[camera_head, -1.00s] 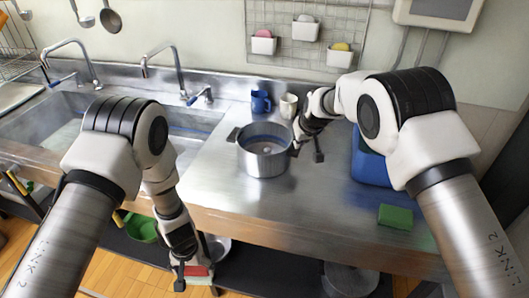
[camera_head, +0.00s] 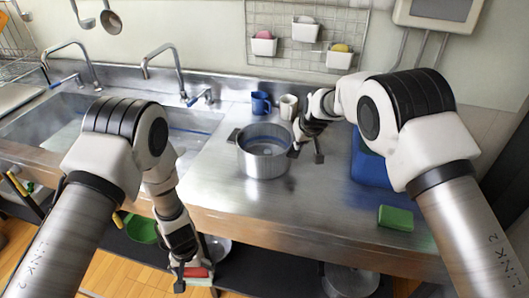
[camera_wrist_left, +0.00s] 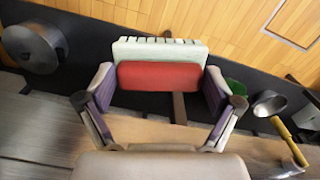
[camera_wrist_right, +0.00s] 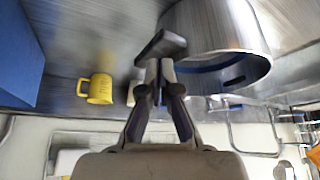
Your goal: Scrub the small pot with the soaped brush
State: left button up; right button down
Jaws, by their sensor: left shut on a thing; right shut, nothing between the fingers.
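The small metal pot (camera_head: 264,163) stands upright on the steel counter, with dark side handles. It also shows in the right wrist view (camera_wrist_right: 225,35). My left gripper (camera_head: 194,268) is shut on the brush (camera_wrist_left: 158,75), which has a red body and pale bristles. It holds the brush low, in front of the counter edge and away from the pot. My right gripper (camera_head: 308,148) is shut and empty beside the pot's right handle. In the right wrist view its fingertips lie close to that dark handle; I cannot tell if they touch. Soap on the brush cannot be made out.
A blue mug (camera_head: 261,102) and a cream mug (camera_head: 289,106) stand behind the pot. A yellow mug (camera_wrist_right: 98,88) shows in the right wrist view. A blue bin (camera_head: 368,165) and a green block (camera_head: 396,218) are at right. The sink (camera_head: 60,125) is at left.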

pick_arm(q)
jog(key=shift+f+b, duration=0.6)
jog(key=shift+b, duration=0.05)
pick_arm(e)
jog(key=shift+f, duration=1.2)
pick_arm(q)
jog(key=shift+r, duration=0.1)
pick_arm(e)
jog(key=shift+r, duration=0.1)
pick_arm(q)
jog(key=shift+r+p, duration=2.05)
jog(key=shift+p, duration=0.05)
pick_arm(e)
jog(key=shift+r, duration=2.95)
